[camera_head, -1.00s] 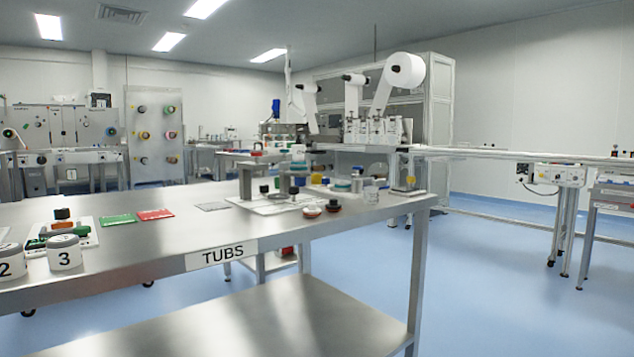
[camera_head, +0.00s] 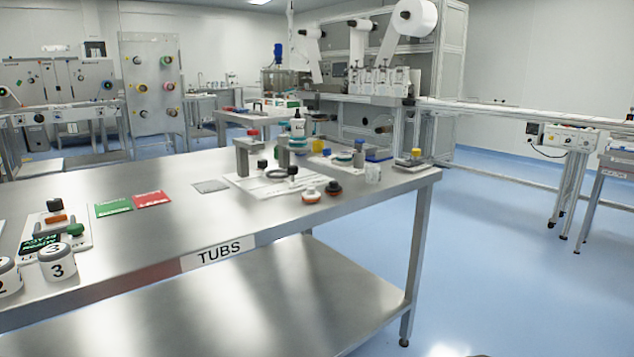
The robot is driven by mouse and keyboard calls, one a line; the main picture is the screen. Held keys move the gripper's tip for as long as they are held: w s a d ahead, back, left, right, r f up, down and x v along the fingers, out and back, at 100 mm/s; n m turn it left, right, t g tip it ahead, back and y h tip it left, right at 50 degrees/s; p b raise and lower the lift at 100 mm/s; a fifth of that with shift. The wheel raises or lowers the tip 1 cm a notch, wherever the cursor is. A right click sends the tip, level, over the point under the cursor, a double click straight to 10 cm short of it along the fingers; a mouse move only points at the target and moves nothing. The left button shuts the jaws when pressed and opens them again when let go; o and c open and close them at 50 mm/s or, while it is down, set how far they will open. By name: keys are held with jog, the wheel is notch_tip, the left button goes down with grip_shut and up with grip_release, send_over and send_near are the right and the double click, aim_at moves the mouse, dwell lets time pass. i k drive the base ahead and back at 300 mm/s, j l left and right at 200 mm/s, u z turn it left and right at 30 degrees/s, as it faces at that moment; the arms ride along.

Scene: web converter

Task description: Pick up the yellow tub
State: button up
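A small yellow item (camera_head: 318,146) stands among other small items at the far right part of the steel table (camera_head: 150,225). It may be the yellow tub, but it is too small and too partly hidden to be sure. A second item with a yellow part (camera_head: 416,154) sits near the table's far right corner. White tubs with grey lids stand at the near left, one marked 3 (camera_head: 58,264).
The table's front edge carries a TUBS label (camera_head: 219,252). Green (camera_head: 113,208) and red (camera_head: 152,199) cards lie flat. A white board (camera_head: 265,187) holds grey blocks and dark knobs. The middle of the tabletop and the blue floor (camera_head: 510,260) at right are clear.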

aim_at(318, 145)
jog(key=i+l+z, duration=0.55)
jog(key=i+z, duration=1.05)
jog(key=i+l+u, duration=0.1)
jog(key=i, duration=0.5)
jog(key=i+l, duration=0.15)
jog(key=i, duration=0.4)
jog(key=i+l+u, duration=0.15)
jog(key=i, duration=0.45)
jog(key=i+j+u, duration=0.1)
jog(key=u, duration=0.3)
jog(key=i+u, duration=0.3)
jog(key=u, duration=0.15)
jog(key=i+u, duration=0.2)
jog(key=u, duration=0.2)
jog(key=i+l+u, duration=0.1)
jog(key=u, duration=0.35)
jog(key=i+l+u, duration=0.2)
jog(key=u, duration=0.2)
jog(key=i+l, duration=0.05)
jog(key=i, duration=0.05)
